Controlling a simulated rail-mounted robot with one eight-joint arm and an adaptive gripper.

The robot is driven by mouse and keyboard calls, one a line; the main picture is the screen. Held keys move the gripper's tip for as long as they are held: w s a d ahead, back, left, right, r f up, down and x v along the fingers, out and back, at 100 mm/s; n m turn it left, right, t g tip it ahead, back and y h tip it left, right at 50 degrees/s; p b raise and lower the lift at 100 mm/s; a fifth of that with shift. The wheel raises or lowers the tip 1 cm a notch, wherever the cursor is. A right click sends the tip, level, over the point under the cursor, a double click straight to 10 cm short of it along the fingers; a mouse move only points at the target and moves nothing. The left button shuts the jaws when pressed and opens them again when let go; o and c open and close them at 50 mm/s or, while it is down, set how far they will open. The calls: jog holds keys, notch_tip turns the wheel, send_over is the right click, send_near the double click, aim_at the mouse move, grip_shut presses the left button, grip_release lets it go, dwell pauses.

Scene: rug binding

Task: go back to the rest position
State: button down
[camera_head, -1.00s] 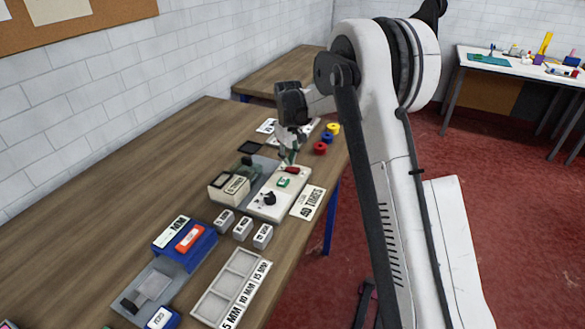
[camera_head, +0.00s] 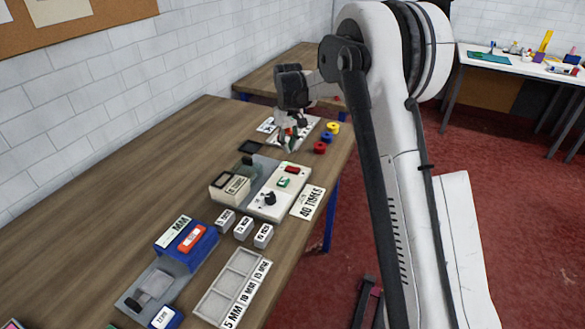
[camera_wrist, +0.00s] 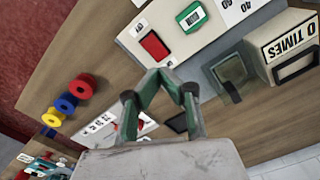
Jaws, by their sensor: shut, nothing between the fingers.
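My gripper (camera_head: 290,146) hangs over the far part of the workbench (camera_head: 150,170), beyond the white control panel (camera_head: 262,208), in the head view. In the wrist view its two green-grey fingers (camera_wrist: 158,76) meet at the tips with nothing between them. My gripper's exact height above the bench cannot be told.
Yellow, blue and red spools (camera_head: 320,147) stand right of my gripper, near the bench edge. A "0 TIMES" display box (camera_head: 228,187), small grey labelled blocks (camera_head: 243,229), a blue MM box (camera_head: 190,255) and a compartment tray (camera_head: 212,306) lie nearer. The bench's left side is clear.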

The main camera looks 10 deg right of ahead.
jog(key=s+r+m+t+b, duration=0.1)
jog(key=s+r+t, duration=0.1)
jog(key=s+r, duration=0.75)
jog(key=s+r+m+t+b, duration=0.15)
jog(key=s+r, duration=0.45)
jog(key=s, duration=0.6)
jog(key=s+f+m+t, duration=0.1)
jog(key=s+f+t, duration=0.1)
jog(key=s, duration=0.9)
jog(key=s+f+t+b, duration=0.1)
jog(key=s+f, duration=0.2)
jog(key=s, duration=0.8)
jog(key=shift+f+m+t, duration=0.3)
jog(key=shift+m+t, duration=0.05)
